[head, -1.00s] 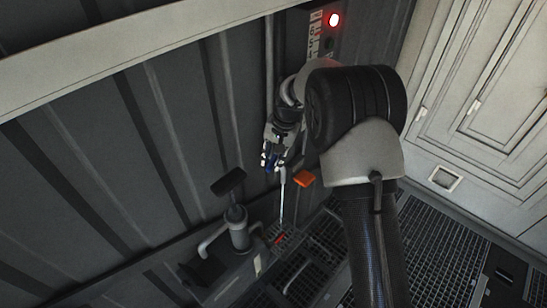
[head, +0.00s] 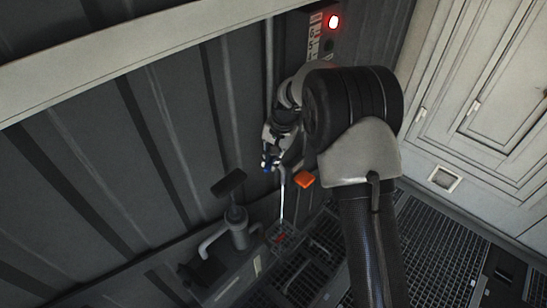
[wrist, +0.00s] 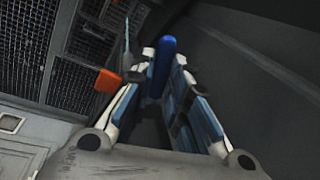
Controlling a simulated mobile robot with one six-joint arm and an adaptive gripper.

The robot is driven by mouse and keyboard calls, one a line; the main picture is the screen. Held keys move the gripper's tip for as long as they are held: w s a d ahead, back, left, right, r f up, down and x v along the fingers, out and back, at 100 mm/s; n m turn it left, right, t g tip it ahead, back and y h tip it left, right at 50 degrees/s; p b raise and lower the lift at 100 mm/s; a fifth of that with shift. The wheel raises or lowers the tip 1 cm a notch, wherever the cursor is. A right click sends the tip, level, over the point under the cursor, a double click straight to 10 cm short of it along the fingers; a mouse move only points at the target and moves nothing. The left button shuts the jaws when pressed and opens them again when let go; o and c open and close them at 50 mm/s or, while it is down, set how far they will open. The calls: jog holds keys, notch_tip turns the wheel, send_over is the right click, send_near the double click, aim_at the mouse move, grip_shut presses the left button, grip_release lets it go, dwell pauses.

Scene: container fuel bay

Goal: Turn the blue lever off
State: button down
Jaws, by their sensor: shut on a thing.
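The blue lever (wrist: 163,62) shows in the wrist view as a rounded blue handle. It lies between the two fingers of my gripper (wrist: 158,95), which are shut on it, and its tip stands out past them. In the head view my gripper (head: 269,162) is near the ribbed wall, with only a small bit of blue showing at its fingertips. My gripper and arm hide the rest of the lever there.
An orange handle (head: 305,179) is close to the right of my gripper. A thin metal rod (head: 282,200) stands just below it. A hand pump (head: 238,228) with a black grip is at lower left. A red lamp (head: 334,21) glows above. Grating (head: 440,245) covers the floor.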

jog(key=shift+w+a+r+m+p, duration=0.2)
jog(key=shift+a+m+p, duration=0.25)
jog(key=shift+m+p, duration=0.4)
jog(key=shift+w+a+f+m+t, duration=0.1)
jog(key=shift+w+a+m+t, duration=0.05)
jog(key=shift+m, duration=0.4)
jog(key=shift+w+a+f+m+t, duration=0.1)
jog(key=shift+w+a+m+t, duration=0.05)
jog(key=shift+m, duration=0.35)
jog(key=c, duration=1.5)
grip_release()
jog(key=shift+c, duration=0.2)
jog(key=v, duration=1.2)
jog(key=shift+a, duration=0.2)
jog(key=shift+r, duration=0.1)
